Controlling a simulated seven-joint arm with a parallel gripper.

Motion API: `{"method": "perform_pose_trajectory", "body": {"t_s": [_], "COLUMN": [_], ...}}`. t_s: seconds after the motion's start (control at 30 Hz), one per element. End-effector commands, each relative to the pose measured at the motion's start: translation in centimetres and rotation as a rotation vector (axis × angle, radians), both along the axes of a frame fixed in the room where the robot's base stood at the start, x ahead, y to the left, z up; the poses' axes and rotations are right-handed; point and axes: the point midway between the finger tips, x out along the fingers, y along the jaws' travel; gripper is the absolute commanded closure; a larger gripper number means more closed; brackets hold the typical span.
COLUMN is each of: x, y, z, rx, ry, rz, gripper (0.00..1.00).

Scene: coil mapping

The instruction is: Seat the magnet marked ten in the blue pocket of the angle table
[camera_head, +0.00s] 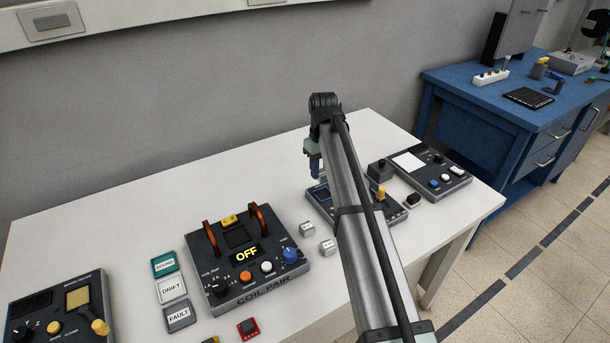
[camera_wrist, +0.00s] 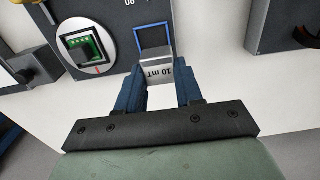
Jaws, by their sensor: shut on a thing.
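The magnet marked 10 mT (camera_wrist: 157,75) is a pale grey block with its label upside down in the wrist view. My gripper (camera_wrist: 160,82) is shut on it, with a blue finger on each side. The blue pocket (camera_wrist: 153,26) is a blue-rimmed square just beyond the magnet, on the dark face of the angle table (camera_wrist: 112,18). The magnet overlaps the pocket's near edge in this view; I cannot tell whether they touch. In the head view my gripper (camera_head: 315,168) is above the angle table (camera_head: 318,208), partly hidden by my arm, and the magnet cannot be made out.
A round dial with a green board (camera_wrist: 86,49) lies left of the pocket. Two pale blocks, one nearer the back (camera_head: 307,229) and one nearer the front (camera_head: 327,246), stand beside the coil pair unit (camera_head: 262,290). Another dark instrument (camera_head: 405,180) is at the right.

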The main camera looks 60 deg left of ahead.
Motion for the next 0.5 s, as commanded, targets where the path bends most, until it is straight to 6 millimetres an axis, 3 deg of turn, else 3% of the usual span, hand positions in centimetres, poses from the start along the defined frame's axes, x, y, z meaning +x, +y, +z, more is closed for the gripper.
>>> {"method": "perform_pose_trajectory", "body": {"t_s": [0.13, 0.5], "x": [1.0, 1.0], "y": [0.0, -0.1], "z": [-0.1, -1.9], "rx": [0.0, -0.001], "ry": [0.0, 0.0], "rz": [-0.002, -0.001], "gripper": [1.0, 1.0]}}
